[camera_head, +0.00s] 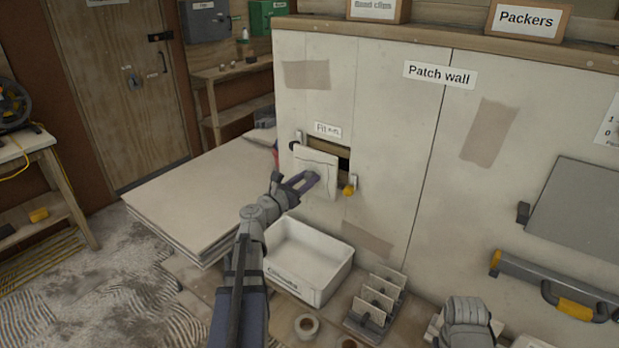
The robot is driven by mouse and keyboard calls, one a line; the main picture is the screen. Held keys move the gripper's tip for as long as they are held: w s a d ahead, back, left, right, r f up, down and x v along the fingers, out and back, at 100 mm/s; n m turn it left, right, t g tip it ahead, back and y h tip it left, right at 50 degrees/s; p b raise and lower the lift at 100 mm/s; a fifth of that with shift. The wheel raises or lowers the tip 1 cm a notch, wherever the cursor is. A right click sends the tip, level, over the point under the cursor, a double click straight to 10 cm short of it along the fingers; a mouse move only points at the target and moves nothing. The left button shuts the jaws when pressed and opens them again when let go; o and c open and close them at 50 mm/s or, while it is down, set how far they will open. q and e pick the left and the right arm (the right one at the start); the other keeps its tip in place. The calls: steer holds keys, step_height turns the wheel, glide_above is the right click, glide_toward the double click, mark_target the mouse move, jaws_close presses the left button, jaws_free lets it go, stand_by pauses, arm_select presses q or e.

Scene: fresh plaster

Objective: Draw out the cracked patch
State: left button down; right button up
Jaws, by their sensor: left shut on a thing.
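The cracked patch (318,158) is a pale square plate with a dark line across its upper part. It sits slightly tilted in front of a dark opening (344,163) in the patch wall (391,134), below a small label that begins "Fit". The opening shows along the patch's top and right side; the patch covers the rest. My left gripper (309,180) reaches in from below and is shut on the patch at its lower middle; its fingertips partly hide the grip. My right gripper (466,318) is at the bottom right, away from the patch; its fingers are not clear.
A white bin (338,272) stands below, beside a rack of small plates (379,298). Stacked boards (190,194) lie left. A grey tool with a yellow grip (552,282) is at right.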

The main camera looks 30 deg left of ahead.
arm_select(q)
steer(key=shift+s, duration=0.85)
step_height(320, 180, up, 6)
steer(key=p, duration=0.6)
steer(key=shift+r, duration=0.25)
steer(key=shift+f, duration=0.1)
